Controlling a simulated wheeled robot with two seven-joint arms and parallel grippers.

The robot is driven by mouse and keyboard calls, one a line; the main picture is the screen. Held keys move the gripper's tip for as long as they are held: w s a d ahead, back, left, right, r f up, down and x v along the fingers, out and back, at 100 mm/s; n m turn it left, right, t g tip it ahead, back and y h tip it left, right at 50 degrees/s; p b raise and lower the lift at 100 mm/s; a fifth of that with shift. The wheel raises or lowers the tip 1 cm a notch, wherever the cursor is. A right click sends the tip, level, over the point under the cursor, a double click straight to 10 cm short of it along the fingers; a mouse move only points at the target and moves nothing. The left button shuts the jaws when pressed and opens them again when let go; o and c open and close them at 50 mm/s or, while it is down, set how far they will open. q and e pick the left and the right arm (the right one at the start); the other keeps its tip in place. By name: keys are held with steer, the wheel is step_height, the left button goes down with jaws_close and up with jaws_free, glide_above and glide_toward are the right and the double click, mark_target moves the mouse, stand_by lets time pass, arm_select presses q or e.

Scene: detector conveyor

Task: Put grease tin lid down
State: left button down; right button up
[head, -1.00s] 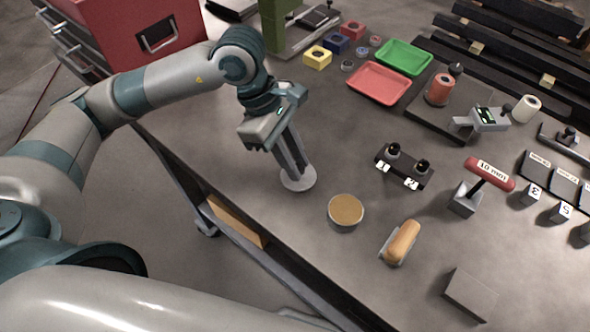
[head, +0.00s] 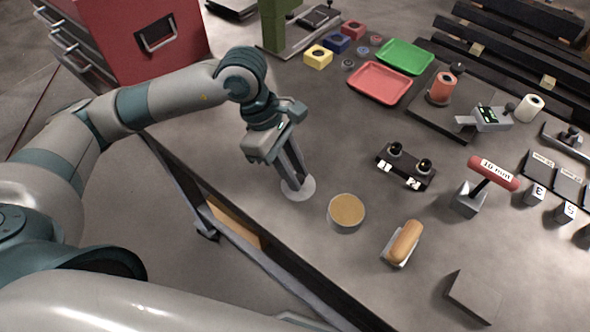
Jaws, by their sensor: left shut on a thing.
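My left gripper (head: 295,180) points down at the near left part of the table and is shut on the grease tin lid (head: 300,191). The lid is a flat, pale grey disc, at or very near the table top; I cannot tell whether it touches. The fingers hide part of its middle. The open grease tin (head: 346,211), with tan grease inside, stands just right of the lid, apart from it. My right gripper is not in view.
A brush with a tan wooden back (head: 405,243) lies right of the tin. Red (head: 379,83) and green (head: 404,57) trays lie at the back. The table's near edge is close to the lid.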

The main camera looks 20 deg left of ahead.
arm_select(q)
steer(key=c, duration=1.6)
jaws_free()
steer(key=shift+o, duration=0.2)
